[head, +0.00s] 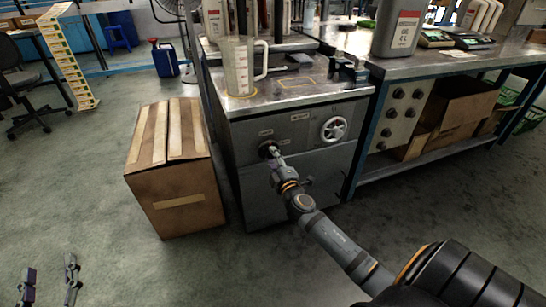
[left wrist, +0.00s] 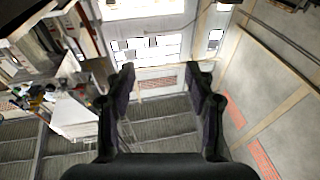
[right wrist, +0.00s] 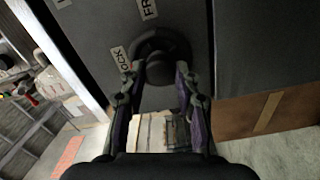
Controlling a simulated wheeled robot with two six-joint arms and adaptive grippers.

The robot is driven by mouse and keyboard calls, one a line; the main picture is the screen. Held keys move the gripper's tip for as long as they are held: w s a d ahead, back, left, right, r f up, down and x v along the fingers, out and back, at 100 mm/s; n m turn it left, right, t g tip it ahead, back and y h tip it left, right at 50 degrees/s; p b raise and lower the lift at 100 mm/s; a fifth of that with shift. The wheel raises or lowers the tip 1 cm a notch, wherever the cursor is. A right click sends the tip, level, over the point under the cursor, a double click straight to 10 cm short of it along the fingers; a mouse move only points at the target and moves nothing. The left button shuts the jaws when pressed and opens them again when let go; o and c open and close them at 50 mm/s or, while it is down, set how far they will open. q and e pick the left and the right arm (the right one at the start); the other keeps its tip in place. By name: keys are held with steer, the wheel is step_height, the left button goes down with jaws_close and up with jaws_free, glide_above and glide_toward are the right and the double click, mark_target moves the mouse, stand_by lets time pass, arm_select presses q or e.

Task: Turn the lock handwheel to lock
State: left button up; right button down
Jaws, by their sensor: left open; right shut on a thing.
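The lock handwheel is a black round knob (right wrist: 157,50) on the dark front panel of a metal cabinet. Labels beside it read "LOCK" (right wrist: 121,58) and, partly cut off, "FR". My right gripper (right wrist: 155,72) is shut on the knob, with a fingertip on either side of it. In the head view the knob (head: 266,148) is partly covered by my right gripper (head: 273,153). My left gripper (head: 49,268) is open and empty at the lower left of the head view, far from the cabinet. Its spread fingers also show in the left wrist view (left wrist: 160,78).
A silver spoked handwheel (head: 333,129) is on the same panel, right of the knob. A cardboard box (head: 175,190) stands on the floor close to the cabinet's left. A clear measuring jug (head: 238,68) stands on top. The floor in front is free.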

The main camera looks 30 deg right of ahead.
arm_select(q)
steer(key=shift+s+f+g, duration=0.1)
steer(key=shift+f+g, duration=0.45)
steer(key=shift+f, duration=0.7)
steer(key=shift+f+g, duration=0.55)
steer(key=shift+f, duration=0.7)
arm_select(e)
steer(key=shift+n, duration=0.9)
steer(key=c, duration=1)
jaws_free()
steer(key=shift+a, duration=0.1)
steer(key=v, duration=1.2)
steer(key=shift+f, duration=0.1)
